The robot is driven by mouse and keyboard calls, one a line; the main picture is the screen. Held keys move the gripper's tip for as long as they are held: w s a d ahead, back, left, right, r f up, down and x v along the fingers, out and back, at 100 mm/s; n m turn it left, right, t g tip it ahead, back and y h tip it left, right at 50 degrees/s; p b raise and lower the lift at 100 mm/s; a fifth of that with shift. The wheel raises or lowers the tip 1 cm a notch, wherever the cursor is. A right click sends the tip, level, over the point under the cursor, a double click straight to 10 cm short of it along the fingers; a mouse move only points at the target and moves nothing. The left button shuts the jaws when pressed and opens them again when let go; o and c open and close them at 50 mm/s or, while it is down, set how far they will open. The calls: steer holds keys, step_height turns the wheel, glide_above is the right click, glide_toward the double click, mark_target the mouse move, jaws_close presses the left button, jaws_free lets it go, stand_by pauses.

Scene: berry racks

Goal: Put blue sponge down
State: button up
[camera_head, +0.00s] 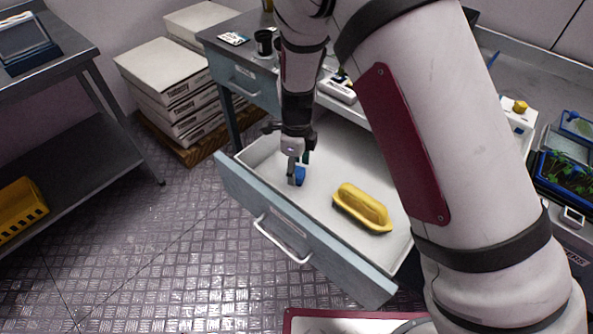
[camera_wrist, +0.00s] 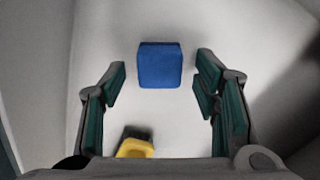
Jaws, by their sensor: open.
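The blue sponge (camera_wrist: 160,65) lies on the white floor of the open drawer (camera_head: 345,145). In the wrist view it sits between and just beyond my two fingertips, with a gap on each side. My gripper (camera_wrist: 160,80) is open and points down into the drawer. In the head view my gripper (camera_head: 297,178) is over the left part of the drawer, and the blue sponge (camera_head: 300,174) is partly hidden behind a finger.
A yellow brush (camera_head: 362,207) lies in the drawer to the right of the sponge; its end shows in the wrist view (camera_wrist: 136,148). The drawer's front panel (camera_head: 300,232) and side walls surround my gripper. Stacked white boxes (camera_head: 165,75) stand to the left.

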mark_target(297, 171)
step_height(297, 171, up, 10)
steer(key=p, duration=0.1)
steer(key=s+d+r+n+y, duration=0.1)
steer(key=s+d+r+n, duration=0.45)
steer(key=r, duration=0.35)
steer(key=s+d+r+n+y, duration=0.1)
steer(key=s+d+r+n, duration=0.35)
steer(key=d+r, duration=0.35)
steer(key=s+d+r+n+t, duration=0.1)
steer(key=s+d+n, duration=0.2)
steer(key=s, duration=0.3)
steer(key=s+d+r+n+t+h, duration=0.1)
steer(key=s+d+r+n, duration=0.1)
steer(key=s+n, duration=0.2)
steer(key=s+d+r+n+h, duration=0.1)
steer(key=s+d+n, duration=0.2)
steer(key=s, duration=0.6)
steer(key=shift+s+d+r+n+t, duration=0.15)
steer(key=shift+d+r+n+t, duration=0.1)
steer(key=shift+d+n+t, duration=0.2)
